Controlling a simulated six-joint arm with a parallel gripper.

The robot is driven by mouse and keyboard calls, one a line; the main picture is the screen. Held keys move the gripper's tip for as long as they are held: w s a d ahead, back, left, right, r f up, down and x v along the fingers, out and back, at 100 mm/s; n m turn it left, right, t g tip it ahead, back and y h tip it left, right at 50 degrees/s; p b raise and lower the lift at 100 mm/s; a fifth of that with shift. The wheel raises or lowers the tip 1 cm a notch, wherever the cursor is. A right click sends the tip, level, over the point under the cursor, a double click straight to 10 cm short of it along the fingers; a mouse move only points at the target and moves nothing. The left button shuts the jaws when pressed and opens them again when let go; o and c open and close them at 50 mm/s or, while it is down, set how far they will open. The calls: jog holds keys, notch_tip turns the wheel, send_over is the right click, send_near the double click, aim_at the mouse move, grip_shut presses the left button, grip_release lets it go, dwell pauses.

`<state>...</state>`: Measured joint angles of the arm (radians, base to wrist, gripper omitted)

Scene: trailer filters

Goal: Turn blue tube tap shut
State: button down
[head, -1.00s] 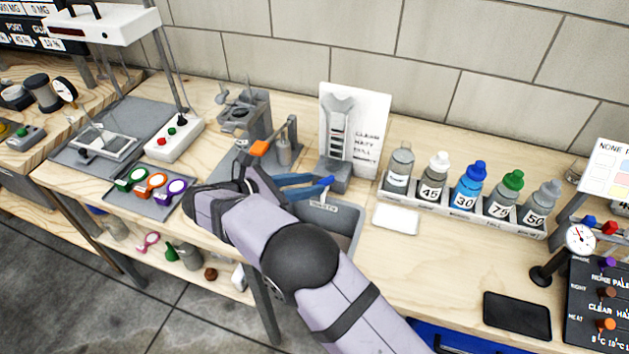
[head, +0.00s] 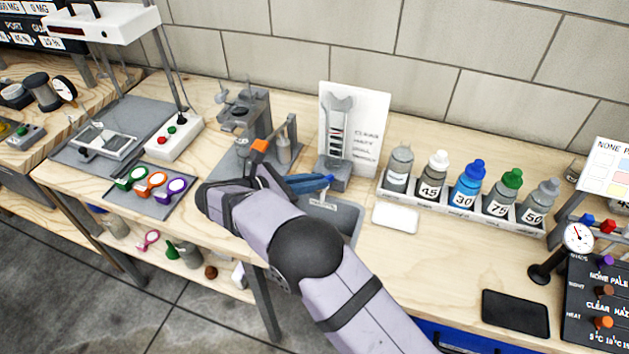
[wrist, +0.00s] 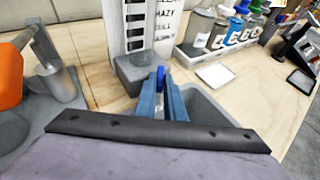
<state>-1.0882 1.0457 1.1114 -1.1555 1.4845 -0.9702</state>
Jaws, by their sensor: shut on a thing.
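The blue tap (head: 329,179) is a small bright blue handle at the front of the grey block (head: 335,172) under the white gauge board. In the wrist view the tap (wrist: 161,78) shows between the tips of my gripper (wrist: 163,95), whose long blue-grey fingers are shut on it. In the head view my gripper (head: 318,182) reaches in from the left, fingers almost level, with their tips at the tap. The fingers and my wrist hide part of the block's front and the tap's base.
A grey bin (head: 348,222) sits just below the fingers. An orange-handled press (head: 259,146) stands close on the left. A rack of bottles (head: 455,205) and a white pad (head: 395,218) are on the right.

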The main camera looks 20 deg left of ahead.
jog(key=shift+w+a+r+m+g+h, duration=0.1)
jog(key=shift+w+a+m+g+h, duration=0.1)
jog(key=shift+m+g+h, duration=0.4)
jog(key=c, duration=1.8)
grip_release()
jog(key=shift+s, duration=0.1)
jog(key=shift+c, duration=0.2)
jog(key=b+v, duration=0.1)
jog(key=v, duration=0.6)
jog(key=shift+s+a, duration=0.1)
jog(key=shift+s, duration=0.05)
